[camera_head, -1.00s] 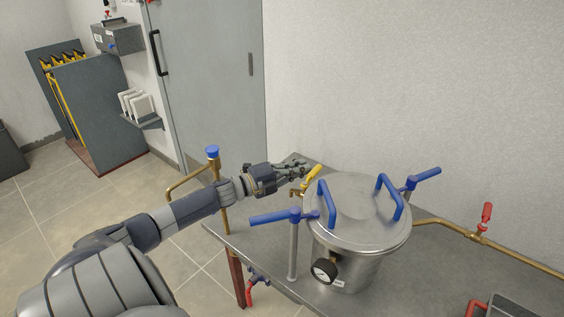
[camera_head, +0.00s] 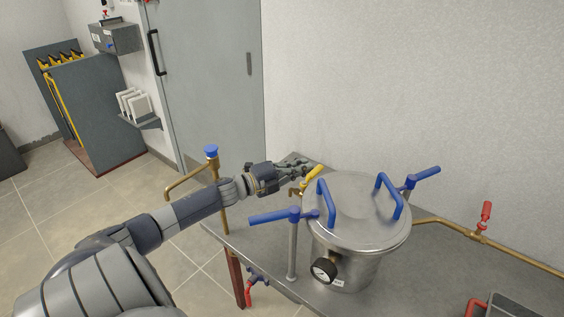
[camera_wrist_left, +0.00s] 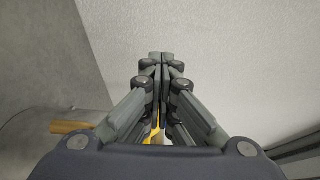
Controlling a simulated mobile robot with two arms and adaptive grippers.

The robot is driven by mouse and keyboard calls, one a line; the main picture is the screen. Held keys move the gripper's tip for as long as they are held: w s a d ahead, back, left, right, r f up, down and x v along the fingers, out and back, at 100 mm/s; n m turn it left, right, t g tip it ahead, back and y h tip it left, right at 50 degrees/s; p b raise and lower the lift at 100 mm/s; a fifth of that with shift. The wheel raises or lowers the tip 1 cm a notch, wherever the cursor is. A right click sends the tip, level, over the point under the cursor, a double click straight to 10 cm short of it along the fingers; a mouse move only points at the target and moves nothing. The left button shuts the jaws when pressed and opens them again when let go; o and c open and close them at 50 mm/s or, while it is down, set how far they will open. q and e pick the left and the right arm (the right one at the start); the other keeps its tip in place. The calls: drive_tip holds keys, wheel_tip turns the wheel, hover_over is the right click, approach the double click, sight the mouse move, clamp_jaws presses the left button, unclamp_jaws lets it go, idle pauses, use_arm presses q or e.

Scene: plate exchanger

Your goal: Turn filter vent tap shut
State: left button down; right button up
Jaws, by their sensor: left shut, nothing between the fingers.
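The filter vessel (camera_head: 358,215) is a steel pot with a lid and two blue lid handles, standing on the metal table. The vent tap (camera_head: 313,177) has a yellow lever on a brass fitting at the vessel's left side, and the lever points up and to the right. My left gripper (camera_head: 316,168) is shut and empty, just behind and above the lever; I cannot tell if it touches. In the left wrist view the fingers (camera_wrist_left: 161,58) are together, and a bit of yellow (camera_wrist_left: 155,137) shows low between the finger links. The right gripper is out of view.
Blue clamp levers stand at the vessel's left (camera_head: 270,217) and right (camera_head: 424,176). A brass pipe with a red-handled valve (camera_head: 486,213) runs along the right side. A blue-capped brass pipe (camera_head: 211,152) stands by my left forearm. The wall is close behind the table.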

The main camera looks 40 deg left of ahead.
use_arm(q)
wheel_tip(320, 180, up, 10)
idle(0.4)
drive_tip(key=shift+r, duration=0.1)
